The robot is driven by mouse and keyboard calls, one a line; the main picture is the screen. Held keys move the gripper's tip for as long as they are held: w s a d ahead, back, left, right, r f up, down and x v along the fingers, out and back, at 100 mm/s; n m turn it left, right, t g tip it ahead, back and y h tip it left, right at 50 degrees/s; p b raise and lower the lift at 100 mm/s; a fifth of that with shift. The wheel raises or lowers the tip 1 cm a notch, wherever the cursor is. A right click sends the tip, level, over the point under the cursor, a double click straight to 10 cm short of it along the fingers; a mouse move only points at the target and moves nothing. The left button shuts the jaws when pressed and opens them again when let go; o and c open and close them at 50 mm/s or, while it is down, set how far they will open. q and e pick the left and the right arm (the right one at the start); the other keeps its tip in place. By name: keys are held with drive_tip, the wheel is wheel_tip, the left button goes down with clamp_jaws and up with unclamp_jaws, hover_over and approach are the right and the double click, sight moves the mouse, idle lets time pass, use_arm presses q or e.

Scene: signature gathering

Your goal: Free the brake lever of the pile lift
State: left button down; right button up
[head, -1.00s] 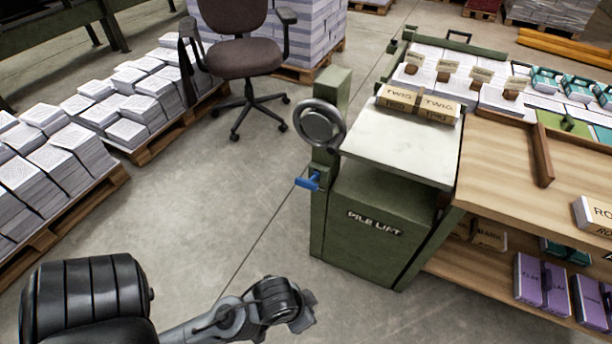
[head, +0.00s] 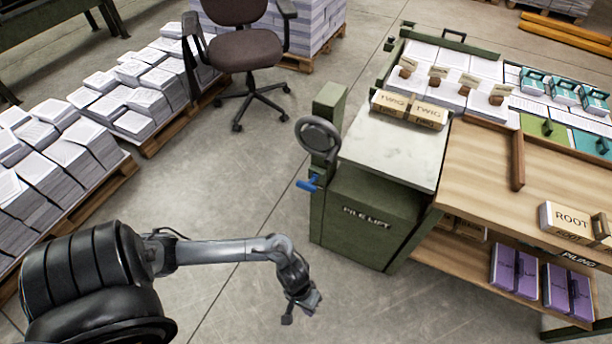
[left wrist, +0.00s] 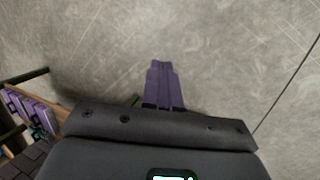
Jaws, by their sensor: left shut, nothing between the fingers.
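The pile lift (head: 370,222) is a green cabinet with a pale top plate (head: 395,150), standing right of centre in the head view. A grey handwheel (head: 318,136) is on its left post. Just below the wheel, a blue lever (head: 308,184) sticks out to the left. My left gripper (head: 303,308) is in front of the lift, lower than the blue lever and apart from it. In the left wrist view its fingers (left wrist: 163,85) are together and empty over the bare floor. The right gripper is not in view.
Two blocks marked TWIG (head: 410,107) sit on the lift's top plate. A wooden table (head: 480,165) with a lower shelf adjoins on the right. An office chair (head: 245,50) and pallets of paper stacks (head: 60,160) stand left. The floor between is clear.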

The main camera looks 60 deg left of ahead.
use_arm(q)
drive_tip(key=w+a+r+g+y+p, duration=0.1)
drive_tip(key=w+a+r+y+p, duration=0.15)
drive_tip(key=a+r+p, duration=0.7)
wheel_tip(320, 180, up, 22)
drive_tip(key=f+t+y+p, duration=0.1)
drive_tip(key=t+y+p, duration=0.1)
drive_tip(key=p, duration=0.6)
hover_over(307, 184)
drive_tip(key=s, duration=0.1)
drive_tip(key=shift+s+d+r+n+b, duration=0.15)
drive_tip(key=shift+d+r+n+b, duration=0.15)
drive_tip(key=shift+n, duration=0.1)
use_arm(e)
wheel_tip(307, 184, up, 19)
use_arm(q)
drive_tip(key=shift+f, duration=0.15)
drive_tip(key=f+b, duration=0.1)
drive_tip(key=f, duration=0.2)
drive_tip(key=f+b, duration=0.1)
drive_tip(key=f, duration=0.2)
drive_tip(key=f+b, duration=0.2)
drive_tip(key=f, duration=0.1)
drive_tip(key=shift+w+a, duration=0.25)
drive_tip(key=shift+w, duration=0.1)
drive_tip(key=shift+f, duration=0.4)
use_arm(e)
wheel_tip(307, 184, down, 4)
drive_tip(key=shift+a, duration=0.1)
